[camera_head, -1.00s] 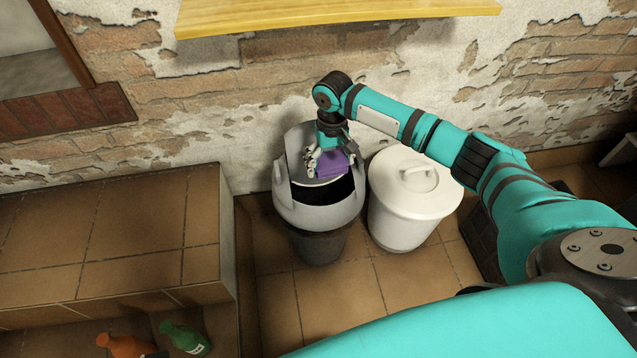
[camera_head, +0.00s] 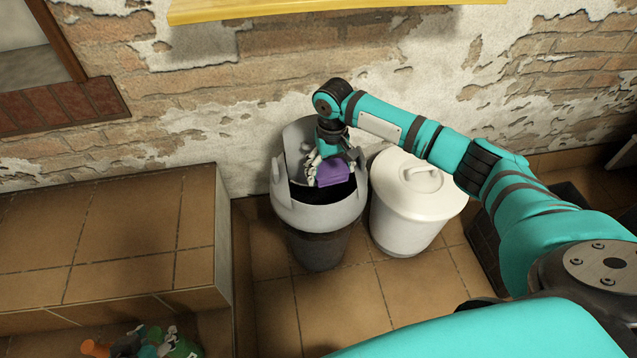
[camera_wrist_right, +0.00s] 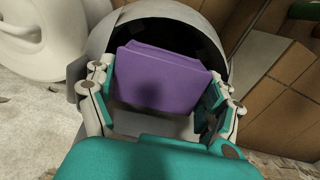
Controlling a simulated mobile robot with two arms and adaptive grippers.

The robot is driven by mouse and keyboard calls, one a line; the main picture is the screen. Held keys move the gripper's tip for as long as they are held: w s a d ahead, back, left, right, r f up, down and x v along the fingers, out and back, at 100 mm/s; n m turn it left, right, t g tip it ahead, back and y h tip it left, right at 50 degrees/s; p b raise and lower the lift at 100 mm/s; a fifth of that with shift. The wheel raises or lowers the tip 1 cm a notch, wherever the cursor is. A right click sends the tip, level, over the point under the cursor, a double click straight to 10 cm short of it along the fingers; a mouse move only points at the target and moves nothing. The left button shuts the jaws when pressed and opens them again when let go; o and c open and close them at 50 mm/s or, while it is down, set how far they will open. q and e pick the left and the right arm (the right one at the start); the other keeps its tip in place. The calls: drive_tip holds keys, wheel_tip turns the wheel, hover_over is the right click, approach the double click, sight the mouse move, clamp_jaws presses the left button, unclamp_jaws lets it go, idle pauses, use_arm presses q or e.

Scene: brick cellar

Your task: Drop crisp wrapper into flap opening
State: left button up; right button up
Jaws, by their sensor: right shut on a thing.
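My right gripper (camera_head: 320,172) is shut on the purple crisp wrapper (camera_head: 335,173). It holds the wrapper in the dark flap opening (camera_head: 318,192) of the grey bin (camera_head: 305,215). In the right wrist view the wrapper (camera_wrist_right: 160,80) sits between the two fingers, with the dark opening (camera_wrist_right: 205,40) behind it. The inside of the bin is too dark to see. My left gripper (camera_head: 150,345) is at the bottom left, beside an orange bottle (camera_head: 95,348) and a green bottle (camera_head: 185,348). It is small and partly cut off, so its jaws are unclear.
A white lidded bin (camera_head: 410,215) stands right beside the grey bin. A tiled ledge (camera_head: 110,230) is on the left. A yellow shelf (camera_head: 320,8) juts from the brick wall above. Tiled floor (camera_head: 335,300) is clear in front of the bins.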

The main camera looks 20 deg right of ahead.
idle(0.3)
drive_tip(key=o, duration=0.6)
wheel_tip(320, 180, up, 12)
drive_tip(key=shift+f, duration=0.1)
idle(0.5)
